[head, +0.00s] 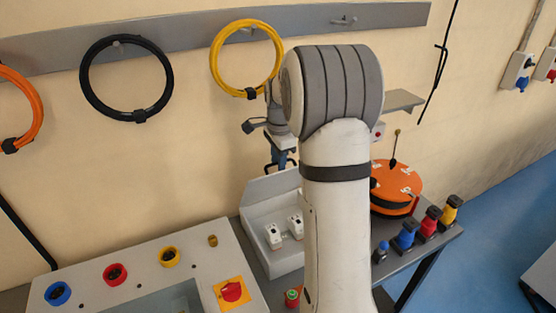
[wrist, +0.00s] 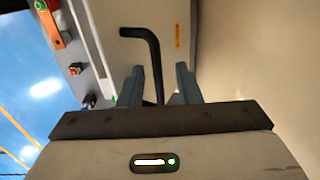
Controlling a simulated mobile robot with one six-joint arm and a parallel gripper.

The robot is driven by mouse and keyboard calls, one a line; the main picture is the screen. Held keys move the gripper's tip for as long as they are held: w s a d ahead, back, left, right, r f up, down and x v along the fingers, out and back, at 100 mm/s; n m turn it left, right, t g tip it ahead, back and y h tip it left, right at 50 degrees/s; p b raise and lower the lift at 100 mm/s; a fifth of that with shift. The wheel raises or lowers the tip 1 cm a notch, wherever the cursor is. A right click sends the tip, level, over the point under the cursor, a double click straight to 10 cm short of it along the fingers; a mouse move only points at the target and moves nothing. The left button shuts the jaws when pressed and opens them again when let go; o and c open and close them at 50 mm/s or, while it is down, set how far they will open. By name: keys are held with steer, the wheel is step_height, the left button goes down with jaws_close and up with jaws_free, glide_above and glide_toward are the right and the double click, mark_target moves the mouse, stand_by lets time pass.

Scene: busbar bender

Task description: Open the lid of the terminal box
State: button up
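My gripper (wrist: 159,75) shows in the wrist view with its two grey-blue fingers apart. A black bent handle (wrist: 153,55) stands between and beyond the fingers. Its bent end points left, and I cannot tell whether either finger touches it. Behind it is a large pale grey housing (wrist: 158,22) with a yellow label; I cannot tell whether this is the terminal box or where a lid would be.
In the wrist view, an orange lever (wrist: 48,22) and red button (wrist: 74,69) sit left of the housing. In the head view, a grey tray (head: 284,263) holds white parts, right of a control panel (head: 200,270). An orange reel (head: 400,183) stands right of my arm.

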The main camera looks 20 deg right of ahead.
steer(key=shift+w+r, duration=0.15)
steer(key=shift+r, duration=0.3)
steer(key=r, duration=0.2)
steer(key=r+b, duration=0.1)
steer(key=r, duration=0.1)
steer(key=s+r, duration=0.1)
steer(key=r, duration=0.2)
steer(key=shift+b, duration=0.35)
steer(key=shift+w, duration=0.1)
steer(key=shift+s+f+b, duration=0.2)
steer(key=shift+b, duration=0.55)
steer(key=c, duration=0.3)
steer(key=shift+s+d+t+b, duration=0.1)
steer(key=shift+s+t+b, duration=0.25)
steer(key=shift+b, duration=0.65)
steer(key=shift+c, duration=0.8)
steer(key=s+b, duration=0.1)
steer(key=b, duration=0.1)
steer(key=s+r+t+b, duration=0.1)
steer(key=s+b, duration=0.1)
steer(key=s+r+t+b, duration=0.1)
steer(key=b, duration=0.2)
steer(key=shift+s+r+t, duration=0.1)
steer(key=shift+s+t, duration=0.05)
steer(key=shift+t, duration=0.1)
jaws_close()
steer(key=x, duration=0.9)
